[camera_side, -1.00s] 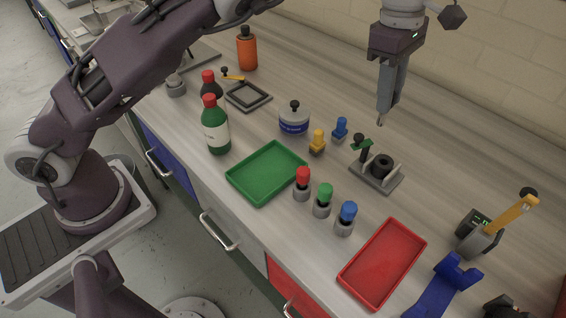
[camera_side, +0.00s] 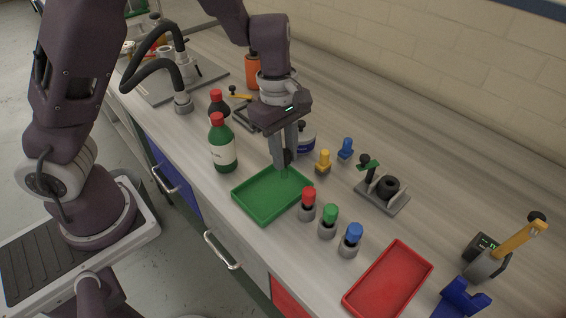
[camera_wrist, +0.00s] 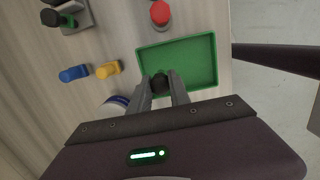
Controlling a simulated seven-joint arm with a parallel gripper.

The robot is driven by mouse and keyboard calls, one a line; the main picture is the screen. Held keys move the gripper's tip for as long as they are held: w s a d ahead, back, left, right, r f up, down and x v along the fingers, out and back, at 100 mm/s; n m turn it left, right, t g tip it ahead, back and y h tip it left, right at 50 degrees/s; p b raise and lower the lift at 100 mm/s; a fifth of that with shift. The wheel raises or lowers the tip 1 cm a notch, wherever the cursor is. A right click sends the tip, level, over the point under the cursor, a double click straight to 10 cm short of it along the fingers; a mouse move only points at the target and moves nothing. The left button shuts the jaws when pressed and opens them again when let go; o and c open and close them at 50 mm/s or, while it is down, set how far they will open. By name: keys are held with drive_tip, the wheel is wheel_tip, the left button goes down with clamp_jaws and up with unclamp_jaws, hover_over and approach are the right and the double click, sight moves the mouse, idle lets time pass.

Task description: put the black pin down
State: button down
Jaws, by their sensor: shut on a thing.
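My gripper (camera_side: 284,165) points down over the back part of the green tray (camera_side: 262,212). It is shut on the black pin (camera_side: 288,157), a small dark piece between the fingertips. In the wrist view the black pin (camera_wrist: 160,80) shows between the two fingers, over the tray's near-left part. The green tray (camera_wrist: 190,46) is otherwise bare there. I cannot tell exactly how high the pin is above the tray floor. Its lower end is hard to make out.
A green bottle (camera_side: 222,148) stands left of the tray, and red-, green- (camera_side: 328,222) and blue-capped pieces stand to its right. A white jar (camera_side: 306,140) is partly hidden behind my gripper. A yellow piece (camera_side: 323,162), a fixture (camera_side: 383,196) and an empty red tray (camera_side: 388,283) lie further right.

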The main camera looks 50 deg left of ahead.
drive_tip(key=shift+f, duration=1)
drive_tip(key=c, duration=1.2)
unclamp_jaws()
drive_tip(key=shift+f, duration=0.15)
wheel_tip(320, 180, up, 12)
drive_tip(key=a, duration=0.1)
drive_tip(key=s+a+r+m+t, duration=0.2)
drive_tip(key=s+r+m, duration=0.2)
drive_tip(key=s+m, duration=0.5)
drive_tip(key=s+a+r+m+t+y, duration=0.1)
drive_tip(key=s+a+r+m+t, duration=0.1)
drive_tip(key=s+m, duration=0.7)
drive_tip(key=shift+s+r+t, duration=0.7)
drive_tip(key=shift+r+t, duration=0.1)
drive_tip(key=shift+r, duration=0.15)
